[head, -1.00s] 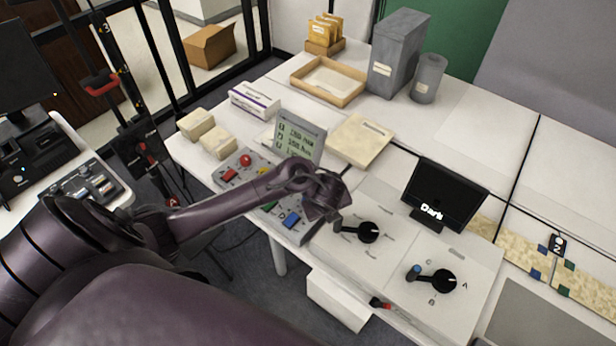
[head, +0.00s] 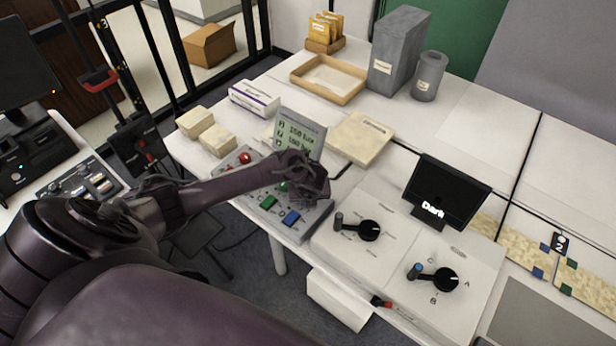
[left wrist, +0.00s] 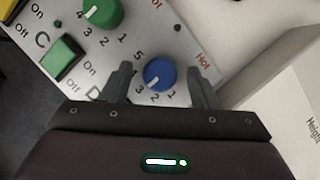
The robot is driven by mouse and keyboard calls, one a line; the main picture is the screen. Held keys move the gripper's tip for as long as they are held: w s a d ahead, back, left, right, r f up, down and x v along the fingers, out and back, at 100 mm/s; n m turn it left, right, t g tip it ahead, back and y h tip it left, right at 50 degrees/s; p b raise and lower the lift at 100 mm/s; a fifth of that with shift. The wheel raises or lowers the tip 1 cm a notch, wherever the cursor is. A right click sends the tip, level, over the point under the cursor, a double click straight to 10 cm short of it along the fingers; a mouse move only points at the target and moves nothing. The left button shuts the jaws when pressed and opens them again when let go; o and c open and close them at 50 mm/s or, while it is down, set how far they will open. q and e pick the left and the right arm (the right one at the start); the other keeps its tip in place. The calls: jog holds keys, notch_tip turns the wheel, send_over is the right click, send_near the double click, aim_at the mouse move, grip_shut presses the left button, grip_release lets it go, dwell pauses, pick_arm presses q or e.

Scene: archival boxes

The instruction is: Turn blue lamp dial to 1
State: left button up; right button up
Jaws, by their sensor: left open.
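The blue lamp dial (left wrist: 159,74) is a round knob on the grey control panel (left wrist: 180,40) in the left wrist view. Its white mark points down and slightly left, near the 2 and 3; the 1 is printed at its lower right. My left gripper (left wrist: 161,68) is open, with one finger on each side of the dial; contact is not clear. In the head view my left gripper (head: 318,183) is over the right part of the panel and hides the dial. My right gripper is not in view.
A green dial (left wrist: 103,10) and a green button (left wrist: 63,57) are near the left finger. A white box with black rotary knobs (head: 369,231) stands to the right of the panel. A small display (head: 299,135) stands behind it.

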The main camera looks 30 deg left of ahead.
pick_arm(q)
jog(key=shift+c, duration=0.4)
jog(key=c, duration=0.9)
